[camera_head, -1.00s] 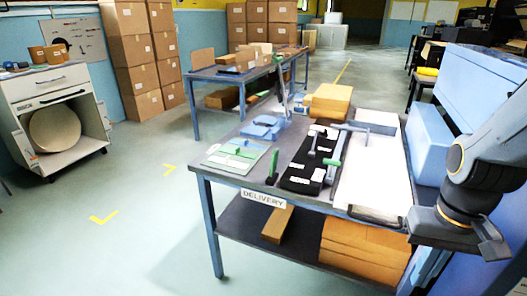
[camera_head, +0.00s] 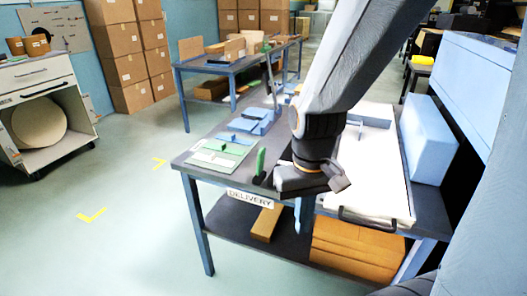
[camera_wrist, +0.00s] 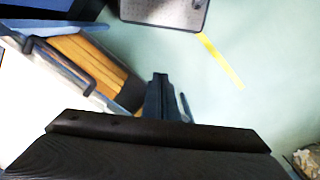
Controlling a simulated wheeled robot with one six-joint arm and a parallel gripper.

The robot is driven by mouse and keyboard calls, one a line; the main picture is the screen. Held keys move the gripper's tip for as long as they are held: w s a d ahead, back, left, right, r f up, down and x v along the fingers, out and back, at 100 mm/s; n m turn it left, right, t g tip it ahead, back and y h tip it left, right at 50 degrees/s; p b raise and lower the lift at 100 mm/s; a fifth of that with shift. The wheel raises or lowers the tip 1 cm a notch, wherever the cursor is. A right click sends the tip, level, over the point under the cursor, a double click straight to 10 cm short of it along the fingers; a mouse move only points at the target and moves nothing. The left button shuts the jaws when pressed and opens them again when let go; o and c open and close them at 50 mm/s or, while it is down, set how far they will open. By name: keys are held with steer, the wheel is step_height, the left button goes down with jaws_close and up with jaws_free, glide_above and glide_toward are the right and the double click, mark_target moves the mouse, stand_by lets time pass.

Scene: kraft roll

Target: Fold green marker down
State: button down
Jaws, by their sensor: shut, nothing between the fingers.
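A green marker (camera_head: 261,162) stands upright on a small dark base near the front edge of the delivery table (camera_head: 185,162). A smaller green piece (camera_head: 222,147) lies on the pale green board left of it. My gripper (camera_head: 340,181) is at the table's front, right of the upright marker and apart from it in the picture. It is shut and empty. In the wrist view my gripper (camera_wrist: 160,80) shows as dark fingers, with floor beyond. My arm hides most of the black mat and the tools on it. The marker does not show in the wrist view.
A white tray (camera_head: 365,195) with a dark handle fills the table's right side. A blue box (camera_head: 428,138) stands right of it. Blue parts (camera_head: 252,122) lie behind the green board. Cardboard boxes (camera_head: 350,245) sit on the lower shelf. Floor at left is clear.

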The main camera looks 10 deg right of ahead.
steer(key=w+d+r+m+t+y, duration=0.2)
steer(key=w+d+m+t+y, duration=0.2)
steer(key=m, duration=0.8)
steer(key=w+d+r+m+t+y+p, duration=0.1)
steer(key=w+d+m+t+y, duration=0.4)
steer(key=w+m, duration=0.8)
steer(key=d+y, duration=0.3)
steer(key=shift+r+y, duration=0.3)
steer(key=shift+r, duration=0.05)
steer(key=shift+w, duration=0.1)
